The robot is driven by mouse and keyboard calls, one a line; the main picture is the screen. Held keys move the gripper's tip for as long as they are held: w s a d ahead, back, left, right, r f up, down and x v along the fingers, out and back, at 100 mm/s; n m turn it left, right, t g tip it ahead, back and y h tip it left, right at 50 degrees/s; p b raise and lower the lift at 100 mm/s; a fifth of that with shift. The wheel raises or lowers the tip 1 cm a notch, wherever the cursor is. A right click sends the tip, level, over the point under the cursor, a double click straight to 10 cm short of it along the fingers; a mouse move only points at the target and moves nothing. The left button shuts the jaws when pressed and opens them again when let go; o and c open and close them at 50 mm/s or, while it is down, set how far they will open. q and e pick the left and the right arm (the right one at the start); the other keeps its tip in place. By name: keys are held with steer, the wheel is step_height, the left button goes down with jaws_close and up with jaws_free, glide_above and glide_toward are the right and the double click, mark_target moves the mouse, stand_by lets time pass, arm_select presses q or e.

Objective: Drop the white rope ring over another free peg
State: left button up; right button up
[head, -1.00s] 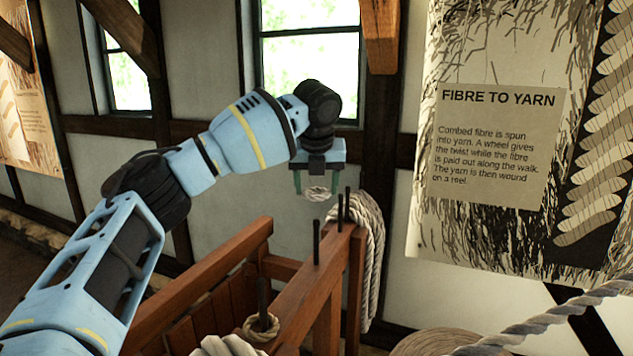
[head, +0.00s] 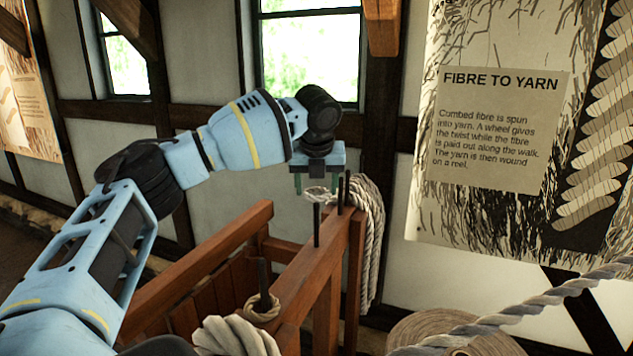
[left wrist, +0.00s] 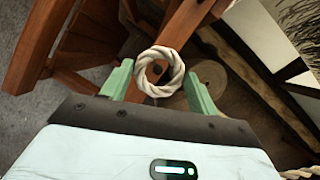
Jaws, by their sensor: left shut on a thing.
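The white rope ring (head: 316,195) is held between the green fingers of my left gripper (head: 317,184), above the wooden rail. In the left wrist view the ring (left wrist: 160,72) lies between the two fingertips (left wrist: 160,84), its hole open to the camera. A dark upright peg (head: 316,226) stands just below the ring in the head view; its top meets the ring's lower edge there. I cannot tell whether the peg is inside the hole. Two more dark pegs (head: 340,192) (head: 347,187) stand farther along the rail. My right gripper is out of view.
A near peg (head: 263,275) carries a tan rope ring (head: 262,309). Pale rope (head: 370,240) hangs over the far end of the wooden rail (head: 310,270). A rope coil (head: 455,335) lies at lower right. Thick rope (head: 235,338) sits at the bottom.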

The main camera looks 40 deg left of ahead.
mark_target(317, 229)
arm_select(q)
steer(key=shift+f, duration=0.45)
stand_by(0.7)
steer(key=shift+f, duration=0.35)
steer(key=shift+f, duration=4.45)
steer(key=shift+f, duration=0.3)
steer(key=shift+f, duration=0.25)
steer(key=o, duration=1)
steer(key=shift+r, duration=0.1)
steer(key=shift+v, duration=3.85)
